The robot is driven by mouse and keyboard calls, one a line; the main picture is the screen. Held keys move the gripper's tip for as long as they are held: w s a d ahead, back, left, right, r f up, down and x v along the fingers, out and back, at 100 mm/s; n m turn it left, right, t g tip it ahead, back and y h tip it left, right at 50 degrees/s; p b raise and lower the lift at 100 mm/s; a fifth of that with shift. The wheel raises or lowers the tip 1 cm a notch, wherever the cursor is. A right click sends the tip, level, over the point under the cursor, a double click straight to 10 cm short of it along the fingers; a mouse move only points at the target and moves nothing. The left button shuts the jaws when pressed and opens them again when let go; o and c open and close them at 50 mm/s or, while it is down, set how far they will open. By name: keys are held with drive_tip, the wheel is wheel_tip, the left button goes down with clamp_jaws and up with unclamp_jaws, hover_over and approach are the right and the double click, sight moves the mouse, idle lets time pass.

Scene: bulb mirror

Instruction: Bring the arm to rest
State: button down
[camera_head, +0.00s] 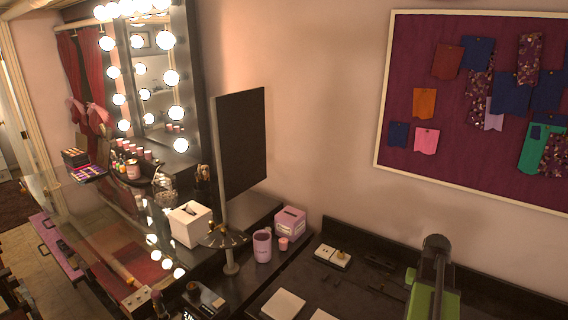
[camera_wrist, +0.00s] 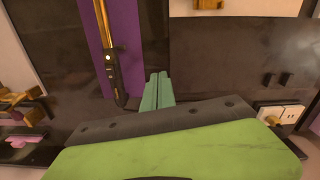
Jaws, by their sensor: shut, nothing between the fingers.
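My gripper (camera_wrist: 157,88) shows in the wrist view as two teal fingers side by side and touching, with nothing between them. It is shut, over or in front of a dark surface; I cannot tell how far off that surface is. My arm (camera_head: 434,285), green and dark grey, rises at the bottom right of the head view over the dark desk (camera_head: 375,295). The fingers cannot be made out in that view.
A black-handled wand with a gold rod (camera_wrist: 109,60) lies on a purple strip, left of my fingers. A pinboard (camera_head: 470,100) hangs behind.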

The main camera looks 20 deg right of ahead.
drive_tip(key=w+a+f+n, duration=0.1)
drive_tip(key=w+a+n, duration=0.2)
drive_tip(key=w+a, duration=0.85)
drive_tip(key=w+a+f+n+b, duration=0.1)
drive_tip(key=a+n, duration=0.4)
drive_tip(key=a, duration=2.7)
drive_tip(key=shift+w+f+n+b, duration=0.3)
drive_tip(key=shift+w+n+b, duration=0.1)
drive_tip(key=shift+b, duration=0.25)
